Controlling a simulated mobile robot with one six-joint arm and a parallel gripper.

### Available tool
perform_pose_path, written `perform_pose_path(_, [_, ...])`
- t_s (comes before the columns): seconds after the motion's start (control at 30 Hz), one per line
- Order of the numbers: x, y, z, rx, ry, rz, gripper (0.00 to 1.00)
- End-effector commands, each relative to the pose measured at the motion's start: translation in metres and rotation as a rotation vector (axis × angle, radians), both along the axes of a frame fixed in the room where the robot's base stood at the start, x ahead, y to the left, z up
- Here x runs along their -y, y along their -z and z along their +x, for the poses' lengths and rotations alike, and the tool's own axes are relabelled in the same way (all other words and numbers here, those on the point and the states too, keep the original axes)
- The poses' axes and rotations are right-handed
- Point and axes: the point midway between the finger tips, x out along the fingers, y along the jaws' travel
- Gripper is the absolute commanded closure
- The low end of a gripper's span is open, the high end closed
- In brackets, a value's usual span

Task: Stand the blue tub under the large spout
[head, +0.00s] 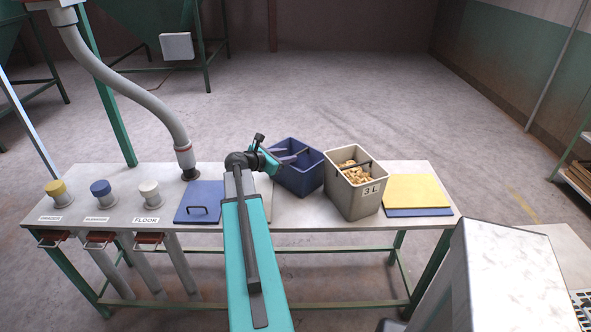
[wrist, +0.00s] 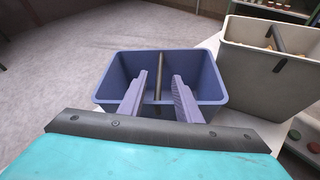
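The blue tub (head: 307,180) stands upright on the table's far edge, right of the middle. In the wrist view the blue tub (wrist: 213,93) looks empty, with a black handle bar (wrist: 158,63) across its top. My gripper (head: 290,155) is over the tub; in the wrist view my gripper (wrist: 159,80) has its two purple fingers apart, one on each side of the bar. I cannot tell whether they touch it. A grey hose (head: 140,94) comes down to a nozzle (head: 186,160) over the table. I cannot tell which outlet is the large spout.
A grey tub (head: 347,198) marked 3 L, holding nuts, stands close right of the blue tub. Yellow (head: 415,190) and blue boards lie farther right. A blue lid (head: 190,211) lies left of my arm. Yellow, blue and white caps line the left. Green hoppers (head: 143,22) stand behind.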

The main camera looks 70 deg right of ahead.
Motion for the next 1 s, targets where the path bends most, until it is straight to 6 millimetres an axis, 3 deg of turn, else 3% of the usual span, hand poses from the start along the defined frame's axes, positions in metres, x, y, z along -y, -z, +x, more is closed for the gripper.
perform_pose_path(0.13, [0.009, 0.004, -0.003, 0.0, 0.0, 0.001, 0.69])
perform_pose_path(0.63, [0.014, 0.006, -0.004, 0.001, -0.001, 0.001, 0.69])
perform_pose_path(1.0, [0.047, 0.02, -0.014, 0.0, -0.001, 0.001, 0.69])
